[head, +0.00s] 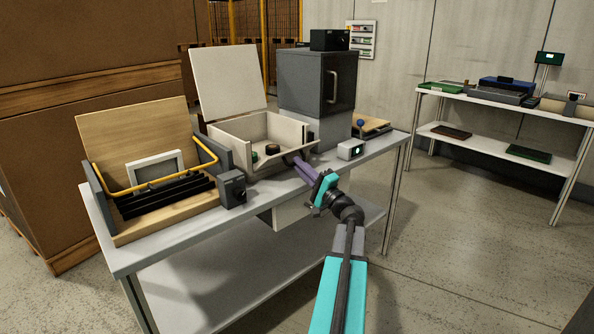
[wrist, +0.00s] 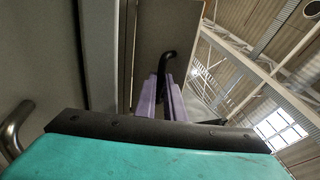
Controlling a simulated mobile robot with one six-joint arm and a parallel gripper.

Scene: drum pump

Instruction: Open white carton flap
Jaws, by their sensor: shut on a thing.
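The white carton (head: 232,131) stands open on the bench. Its broad pale flap (head: 228,82) stands raised at the back, leaning backward. Inside lie a dark round piece (head: 272,149) and a green one. My gripper (head: 293,160) reaches the carton's front right corner, its purple fingers close to the wall. In the wrist view, my fingers (wrist: 164,100) are shut around a black bent bar (wrist: 169,57), with a pale panel (wrist: 165,28) behind it. I cannot tell what the bar is fixed to.
A grey cabinet (head: 315,85) with a handle stands right behind the carton. A wooden box with a yellow rail (head: 165,184) and a small dark device (head: 232,188) are on the left. A small white device (head: 350,150) sits to the right.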

